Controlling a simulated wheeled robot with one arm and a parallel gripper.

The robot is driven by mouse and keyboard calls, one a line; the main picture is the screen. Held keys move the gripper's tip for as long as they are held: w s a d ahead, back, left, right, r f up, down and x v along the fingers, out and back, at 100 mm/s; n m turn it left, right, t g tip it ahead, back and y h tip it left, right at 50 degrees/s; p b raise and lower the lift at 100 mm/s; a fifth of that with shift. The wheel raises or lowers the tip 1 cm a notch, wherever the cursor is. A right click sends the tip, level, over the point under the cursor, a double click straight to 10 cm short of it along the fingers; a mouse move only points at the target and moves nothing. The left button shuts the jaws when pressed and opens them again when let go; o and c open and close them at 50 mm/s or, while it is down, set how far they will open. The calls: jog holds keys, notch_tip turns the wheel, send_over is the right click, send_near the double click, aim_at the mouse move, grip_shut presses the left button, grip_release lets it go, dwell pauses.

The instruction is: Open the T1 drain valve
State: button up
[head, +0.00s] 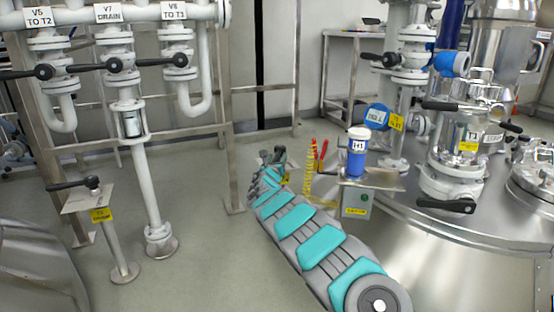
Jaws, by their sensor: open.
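A short post at the left carries a valve with a black lever (72,185) on a small metal plate. Its yellow tag (101,214) appears to read "DRAIN", but the tank number is too small to read surely. The lever points left, roughly level. My arm reaches from the lower right toward the middle of the head view. My gripper (271,155) is at its far end, small and dark, open, with nothing visible in it. It is well to the right of the post valve, apart from it.
A white pipe rack holds valves labelled V5, V7 DRAIN (114,64) and V8, with black levers. Its steel leg (233,170) stands between my gripper and the post. A blue-and-white container (357,150) and a steel tank (470,245) are right. Floor around the post is mostly clear.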

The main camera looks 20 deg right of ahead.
aim_at(275, 160)
jog(key=shift+v, duration=3.9)
